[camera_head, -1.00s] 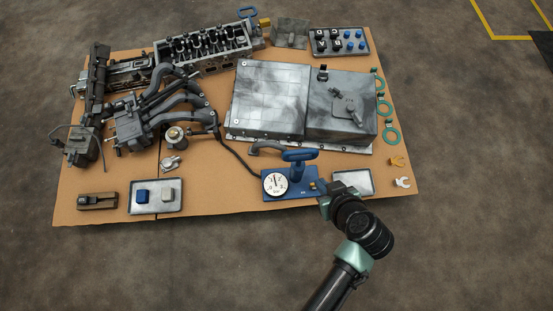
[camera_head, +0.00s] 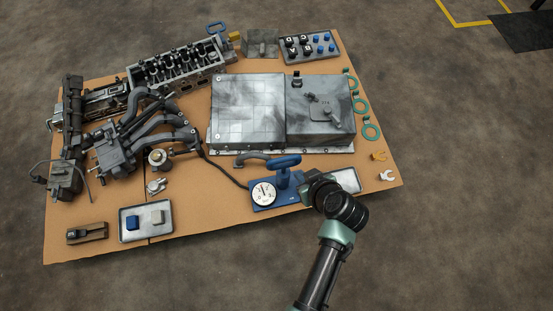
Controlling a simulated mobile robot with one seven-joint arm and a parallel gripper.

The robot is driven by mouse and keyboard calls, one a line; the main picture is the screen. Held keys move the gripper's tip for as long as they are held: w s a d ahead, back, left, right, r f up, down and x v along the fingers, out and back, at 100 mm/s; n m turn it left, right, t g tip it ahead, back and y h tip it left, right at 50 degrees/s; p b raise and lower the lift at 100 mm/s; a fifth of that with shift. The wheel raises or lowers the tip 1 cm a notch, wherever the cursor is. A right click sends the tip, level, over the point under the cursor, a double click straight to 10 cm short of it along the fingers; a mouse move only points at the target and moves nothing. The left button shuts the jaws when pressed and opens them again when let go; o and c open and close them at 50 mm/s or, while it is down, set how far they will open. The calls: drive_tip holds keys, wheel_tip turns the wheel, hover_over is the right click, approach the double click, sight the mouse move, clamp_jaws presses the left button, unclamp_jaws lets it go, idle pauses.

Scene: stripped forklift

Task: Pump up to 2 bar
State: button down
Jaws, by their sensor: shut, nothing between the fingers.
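The blue hand pump stands on a blue base plate (camera_head: 290,198) at the front of the brown board. Its blue T-handle (camera_head: 283,161) sits on top of a blue post. A round white gauge (camera_head: 263,193) is mounted on the left of the plate; its thin needle points up and slightly left, but the figures are too small to read surely. A dark hose runs from the pump to the left. My gripper (camera_head: 308,184) is shut and empty, just right of the pump post and lower in the picture than the handle. Its fingertips are hard to make out.
A small grey tray (camera_head: 347,179) lies partly behind my wrist. A large grey metal box (camera_head: 248,110) stands behind the pump. Engine parts fill the board's left side. A tray with a blue and a pale block (camera_head: 147,205) lies front left.

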sight(285, 160)
drive_tip(key=shift+w+a+f, duration=0.15)
drive_tip(key=shift+w+a, duration=0.25)
drive_tip(key=shift+w, duration=0.15)
drive_tip(key=shift+w+a+f, duration=0.15)
drive_tip(key=shift+w+a, duration=0.2)
drive_tip(key=shift+w, duration=0.2)
drive_tip(key=b+x, duration=0.5)
drive_tip(key=x, duration=0.1)
drive_tip(key=shift+s+d, duration=0.1)
drive_tip(key=shift+w+a+f+b, duration=0.2)
drive_tip(key=shift+w+f+b, duration=0.2)
drive_tip(key=shift+b, duration=0.3)
drive_tip(key=shift+r, duration=0.1)
